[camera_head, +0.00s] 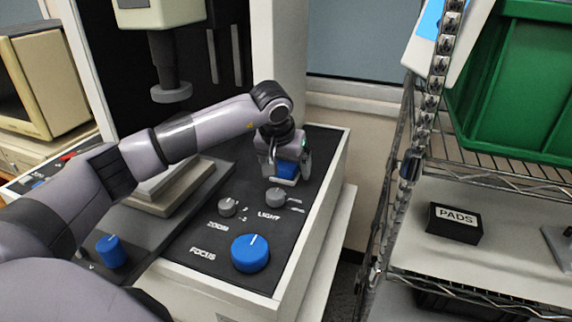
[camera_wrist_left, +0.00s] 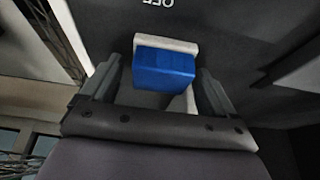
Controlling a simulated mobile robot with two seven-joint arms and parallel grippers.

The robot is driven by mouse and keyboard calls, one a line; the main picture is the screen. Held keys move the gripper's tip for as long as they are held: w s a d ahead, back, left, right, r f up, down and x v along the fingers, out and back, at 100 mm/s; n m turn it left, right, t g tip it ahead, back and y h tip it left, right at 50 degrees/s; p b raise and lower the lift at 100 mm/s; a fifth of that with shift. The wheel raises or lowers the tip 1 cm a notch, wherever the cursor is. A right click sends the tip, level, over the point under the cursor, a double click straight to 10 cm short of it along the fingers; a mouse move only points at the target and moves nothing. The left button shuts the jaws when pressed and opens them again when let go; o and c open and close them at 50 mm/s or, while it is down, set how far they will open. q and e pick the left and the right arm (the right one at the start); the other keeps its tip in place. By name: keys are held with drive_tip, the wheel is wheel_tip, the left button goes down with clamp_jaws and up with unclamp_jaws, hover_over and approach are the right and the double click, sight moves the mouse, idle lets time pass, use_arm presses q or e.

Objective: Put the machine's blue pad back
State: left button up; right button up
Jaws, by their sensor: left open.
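A blue block (camera_head: 286,168), which looks like the blue pad, sits in a pale surround on the black top of the machine's console, near its far right. In the left wrist view the same blue block (camera_wrist_left: 163,70) shows between the two fingers, with the pale surround behind and beside it. My left gripper (camera_head: 287,163) is over it, open, one finger on each side; gaps show between fingers and block. In the left wrist view my left gripper (camera_wrist_left: 160,88) is also open. A small black box marked PADS (camera_head: 455,223) stands on the shelf at right. My right gripper is not in view.
A big blue FOCUS knob (camera_head: 250,253) and grey ZOOM (camera_head: 228,207) and LIGHT (camera_head: 275,197) knobs stand on the console near the gripper. The machine's probe column (camera_head: 172,80) hangs behind my arm. A wire rack (camera_head: 398,190) with a green bin (camera_head: 520,85) stands at right.

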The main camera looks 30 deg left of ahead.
use_arm(q)
drive_tip(key=v, duration=1.2)
drive_tip(key=shift+r, duration=0.15)
drive_tip(key=shift+a, duration=0.1)
